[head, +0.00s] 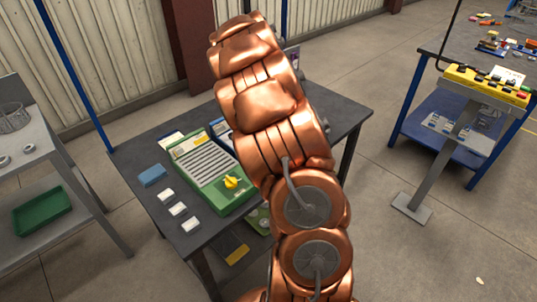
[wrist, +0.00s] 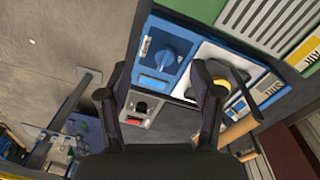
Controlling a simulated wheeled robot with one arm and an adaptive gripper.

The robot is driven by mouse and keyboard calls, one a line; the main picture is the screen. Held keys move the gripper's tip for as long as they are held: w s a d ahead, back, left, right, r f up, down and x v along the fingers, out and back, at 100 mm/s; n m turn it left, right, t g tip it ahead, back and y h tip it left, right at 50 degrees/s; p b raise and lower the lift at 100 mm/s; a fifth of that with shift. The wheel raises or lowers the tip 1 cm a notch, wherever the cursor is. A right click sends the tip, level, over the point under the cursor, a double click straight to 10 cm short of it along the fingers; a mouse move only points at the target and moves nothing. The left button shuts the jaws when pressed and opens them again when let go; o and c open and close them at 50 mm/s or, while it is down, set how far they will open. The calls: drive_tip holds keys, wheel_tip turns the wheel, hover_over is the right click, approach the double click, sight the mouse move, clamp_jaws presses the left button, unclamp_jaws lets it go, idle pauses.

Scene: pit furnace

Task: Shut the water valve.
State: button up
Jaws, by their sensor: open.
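A blue round knob (wrist: 165,58) sits on a blue panel (wrist: 187,28) in the wrist view; it may be the water valve, but I can read no label that says so. My gripper (wrist: 160,82) is open and empty, its two dark fingers spread over the panels. The blue knob shows between and beyond the fingertips. The right finger partly covers a white panel with a dark and yellow part (wrist: 236,78). In the head view my copper arm hides the gripper and most of the blue panel.
A green slatted unit with a yellow knob (head: 231,182) lies on the dark table (head: 145,190), beside a blue block (head: 152,175) and white blocks. A grey box (wrist: 140,108) with a red part is near the left finger. A yellow control stand (head: 485,86) is at the right.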

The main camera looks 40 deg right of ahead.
drive_tip(key=shift+m, duration=0.8)
drive_tip(key=d+f, duration=0.1)
drive_tip(key=d, duration=0.1)
drive_tip(key=w+d+f, duration=0.1)
drive_tip(key=d+f, duration=0.1)
drive_tip(key=w+d+f, duration=0.1)
drive_tip(key=d+f, duration=0.1)
drive_tip(key=shift+w+f, duration=0.1)
drive_tip(key=shift+f, duration=0.15)
drive_tip(key=shift+f+p, duration=0.9)
drive_tip(key=shift+f, duration=3.1)
drive_tip(key=c, duration=1.1)
drive_tip(key=shift+a, duration=0.1)
drive_tip(key=shift+c, duration=0.2)
